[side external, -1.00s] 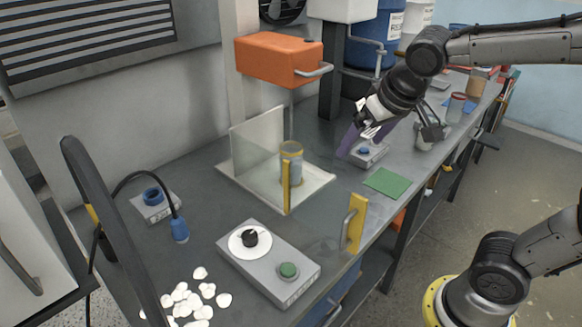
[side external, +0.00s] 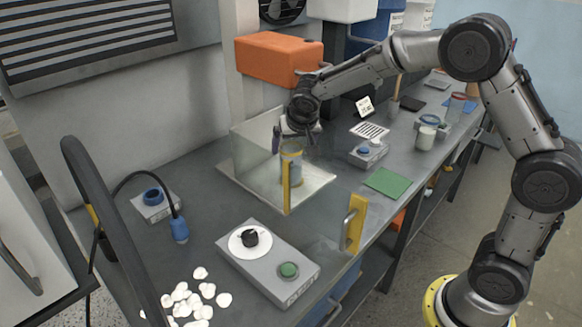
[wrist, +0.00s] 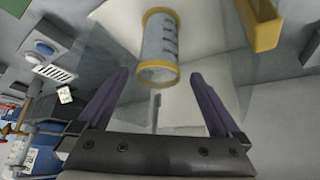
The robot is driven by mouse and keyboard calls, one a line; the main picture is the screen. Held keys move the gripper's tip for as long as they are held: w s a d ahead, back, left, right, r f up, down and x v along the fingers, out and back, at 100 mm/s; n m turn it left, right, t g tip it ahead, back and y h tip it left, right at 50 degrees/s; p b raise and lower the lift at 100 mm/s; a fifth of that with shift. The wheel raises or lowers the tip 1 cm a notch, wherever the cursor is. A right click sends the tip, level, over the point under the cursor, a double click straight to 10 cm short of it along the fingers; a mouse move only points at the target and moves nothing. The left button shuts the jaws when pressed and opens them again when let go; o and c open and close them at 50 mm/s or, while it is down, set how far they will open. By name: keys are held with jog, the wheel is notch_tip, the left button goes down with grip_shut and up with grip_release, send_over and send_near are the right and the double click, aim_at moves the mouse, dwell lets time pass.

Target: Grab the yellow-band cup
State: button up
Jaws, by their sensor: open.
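The yellow-band cup (side external: 291,168) stands upright on a pale square base inside a clear-walled enclosure (side external: 253,145). It is a clear, bluish cylinder with a yellow rim. In the wrist view the cup (wrist: 159,47) shows its yellow bands at both ends and dark marks on its side. My gripper (side external: 297,148) is over the enclosure, at the top of the cup in the side view. In the wrist view my gripper (wrist: 158,82) has its two purple fingers wide apart, with the cup ahead of and between them. Nothing is held. Whether a finger touches the cup cannot be told.
A yellow-edged clear panel (side external: 286,188) stands in front of the cup, and a yellow-handled panel (side external: 355,222) is at the front right. An orange box (side external: 275,58) overhangs behind. A green mat (side external: 386,182) and a device with a blue button (side external: 366,152) lie to the right.

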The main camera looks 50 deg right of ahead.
jog(key=shift+x, duration=3.1)
jog(key=shift+s+d, duration=0.1)
jog(key=c, duration=1.4)
jog(key=shift+c, duration=0.7)
jog(key=shift+r, duration=0.1)
